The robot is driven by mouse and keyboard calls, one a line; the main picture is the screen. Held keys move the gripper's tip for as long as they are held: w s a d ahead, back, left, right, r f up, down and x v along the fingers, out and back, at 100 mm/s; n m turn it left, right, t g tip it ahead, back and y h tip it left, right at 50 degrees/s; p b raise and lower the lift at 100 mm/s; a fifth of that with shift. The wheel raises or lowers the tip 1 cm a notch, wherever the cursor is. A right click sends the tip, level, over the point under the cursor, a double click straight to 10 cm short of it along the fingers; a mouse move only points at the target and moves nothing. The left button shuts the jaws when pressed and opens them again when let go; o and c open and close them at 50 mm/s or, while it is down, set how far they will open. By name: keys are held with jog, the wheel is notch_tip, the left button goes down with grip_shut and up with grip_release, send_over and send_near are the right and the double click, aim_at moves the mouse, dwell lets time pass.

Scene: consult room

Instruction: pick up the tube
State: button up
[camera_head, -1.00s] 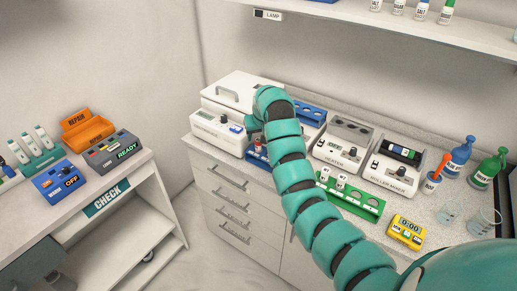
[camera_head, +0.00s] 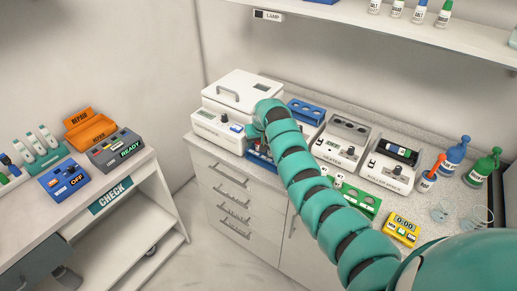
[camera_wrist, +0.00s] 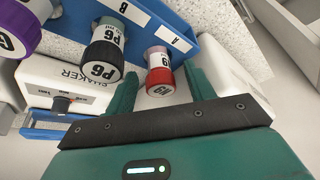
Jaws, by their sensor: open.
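In the wrist view a tube with a red cap (camera_wrist: 159,78) stands in a blue rack (camera_wrist: 183,28) marked A and B. A black-capped tube (camera_wrist: 103,58) labelled P6 is to its left, and a purple-capped tube (camera_wrist: 18,25) is at the upper left corner. My gripper (camera_wrist: 161,88) is open, with one finger on each side of the red cap; I cannot tell whether they touch it. In the head view my arm hides the gripper and most of the blue rack (camera_head: 256,155).
A white shaker (camera_wrist: 62,80) is close by. The lidded machine (camera_head: 235,97), heater (camera_head: 336,150), roller mixer (camera_head: 388,172), green rack (camera_head: 362,199) and yellow timer (camera_head: 402,231) crowd the counter. A shelf (camera_head: 400,22) hangs above; another desk stands left.

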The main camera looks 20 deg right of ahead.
jog(key=shift+c, duration=0.3)
jog(key=c, duration=1)
jog(key=shift+o, duration=0.2)
